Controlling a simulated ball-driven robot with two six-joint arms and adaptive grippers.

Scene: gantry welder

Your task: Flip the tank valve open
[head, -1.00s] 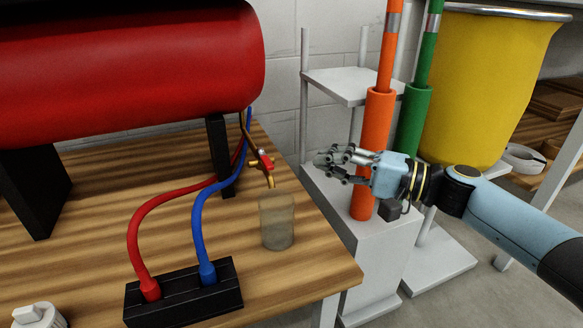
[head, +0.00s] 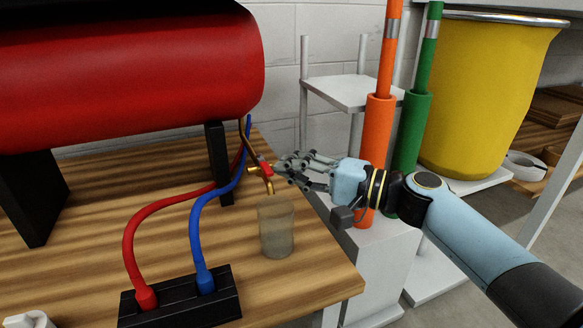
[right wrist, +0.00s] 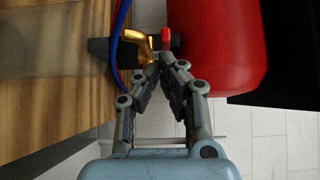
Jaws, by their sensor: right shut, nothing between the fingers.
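The tank valve (head: 264,170) is a small brass tap with a red handle, hanging below the right end of the red tank (head: 130,75). In the right wrist view the valve's red handle (right wrist: 166,38) and brass body (right wrist: 136,38) lie just beyond the fingertips. My right gripper (head: 279,167) is shut and empty, with its fingertips close beside the valve on its right. In the right wrist view the tips of the right gripper (right wrist: 165,62) meet; whether they touch the handle I cannot tell.
A translucent cup (head: 276,228) stands on the wooden table (head: 330,278) below the valve. A red hose (head: 133,240) and a blue hose (head: 197,235) rise from a black block (head: 180,300). Orange (head: 377,140) and green (head: 410,130) cylinders stand at right behind my arm.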

